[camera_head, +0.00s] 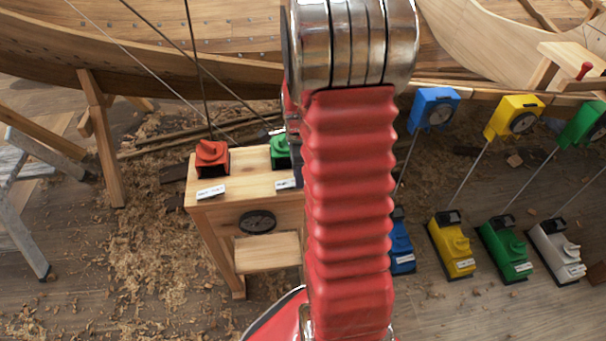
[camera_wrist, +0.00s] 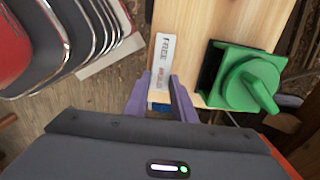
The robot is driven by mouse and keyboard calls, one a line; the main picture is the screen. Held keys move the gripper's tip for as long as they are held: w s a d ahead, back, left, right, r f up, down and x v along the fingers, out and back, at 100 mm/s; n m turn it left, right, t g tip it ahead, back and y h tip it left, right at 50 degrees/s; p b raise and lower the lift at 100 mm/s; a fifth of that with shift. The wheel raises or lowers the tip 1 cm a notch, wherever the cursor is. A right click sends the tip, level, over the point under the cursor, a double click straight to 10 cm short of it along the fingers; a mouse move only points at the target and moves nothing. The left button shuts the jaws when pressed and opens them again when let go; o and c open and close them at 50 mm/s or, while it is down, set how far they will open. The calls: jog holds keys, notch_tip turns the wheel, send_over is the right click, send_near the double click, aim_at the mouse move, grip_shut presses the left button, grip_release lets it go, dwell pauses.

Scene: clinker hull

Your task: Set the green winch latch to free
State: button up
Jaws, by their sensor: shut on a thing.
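The green winch latch (camera_wrist: 252,82) is in the wrist view at the right, on the bench top. It has a round green body on a dark base, and its raised handle points to the lower right. A white label plate (camera_wrist: 163,62) lies to its left. In the head view the green latch (camera_head: 280,152) is partly hidden behind my arm. My gripper (camera_wrist: 159,92) has purple fingers, left of the latch and apart from it, by the near end of the label. A small blue thing (camera_wrist: 160,107) shows between the fingers; most of it is hidden. The head view hides my gripper.
A red latch (camera_head: 211,156) with its own label stands left on the wooden bench (camera_head: 239,187). Blue, yellow and green boxes on rods and several coloured floor units stand to the right. A wooden hull (camera_head: 200,60) spans the back.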

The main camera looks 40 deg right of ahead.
aim_at(292, 182)
jog(key=shift+a+g+h, duration=0.3)
jog(key=shift+a+h, duration=0.05)
jog(key=shift+h, duration=0.05)
dwell(0.4)
jog(key=o, duration=1.1)
jog(key=shift+c, duration=0.2)
jog(key=shift+w+d, duration=0.1)
jog(key=shift+r, duration=0.2)
jog(key=shift+w+r, duration=0.1)
jog(key=shift+r, duration=0.15)
notch_tip(292, 182, up, 13)
jog(key=a, duration=0.1)
jog(key=shift+w+a, duration=0.15)
jog(key=shift+w, duration=0.2)
